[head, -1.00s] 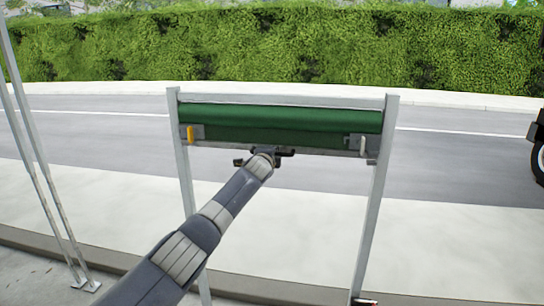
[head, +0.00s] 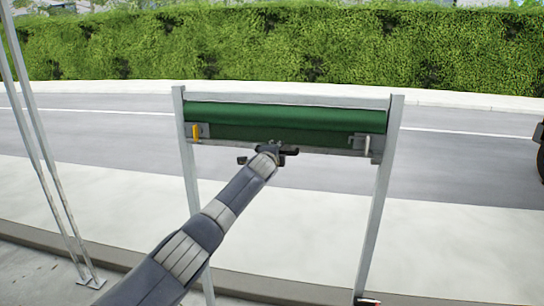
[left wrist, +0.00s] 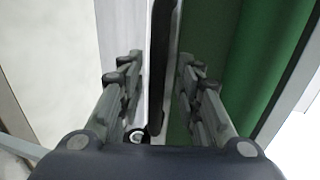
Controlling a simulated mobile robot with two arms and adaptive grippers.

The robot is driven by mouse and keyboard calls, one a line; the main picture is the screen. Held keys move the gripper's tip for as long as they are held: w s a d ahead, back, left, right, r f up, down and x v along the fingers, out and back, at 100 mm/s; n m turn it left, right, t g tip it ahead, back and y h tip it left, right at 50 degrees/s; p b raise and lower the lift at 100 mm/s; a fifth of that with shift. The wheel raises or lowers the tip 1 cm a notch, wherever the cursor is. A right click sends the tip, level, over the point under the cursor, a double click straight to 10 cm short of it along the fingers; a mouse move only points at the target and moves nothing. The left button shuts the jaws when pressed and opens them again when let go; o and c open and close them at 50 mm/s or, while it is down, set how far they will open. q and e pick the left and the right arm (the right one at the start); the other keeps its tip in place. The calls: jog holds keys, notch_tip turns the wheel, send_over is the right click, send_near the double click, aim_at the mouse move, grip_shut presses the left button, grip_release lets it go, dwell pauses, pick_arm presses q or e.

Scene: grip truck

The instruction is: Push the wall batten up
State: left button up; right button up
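The wall batten (head: 225,147) is a grey bar along the lower edge of a rolled green curtain (head: 290,117), held between two grey posts. It sits a short way below the frame's top rail. In the head view my left gripper (head: 267,154) is at the middle of the batten's lower edge, its fingers spread. In the left wrist view the open fingers (left wrist: 160,88) stand either side of a dark strip at the batten's edge. Whether they touch it I cannot tell. My right gripper is not in view.
A yellow latch (head: 196,132) is at the batten's left end and a pale one (head: 367,146) at its right end. Grey posts (head: 378,200) stand at both sides. Thin metal poles (head: 45,160) rise at the far left. Below the batten, the frame is open.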

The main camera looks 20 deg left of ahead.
pick_arm(q)
jog(key=v, duration=1.2)
jog(key=shift+s+r, duration=0.2)
jog(key=shift+r, duration=0.15)
jog(key=shift+f, duration=0.1)
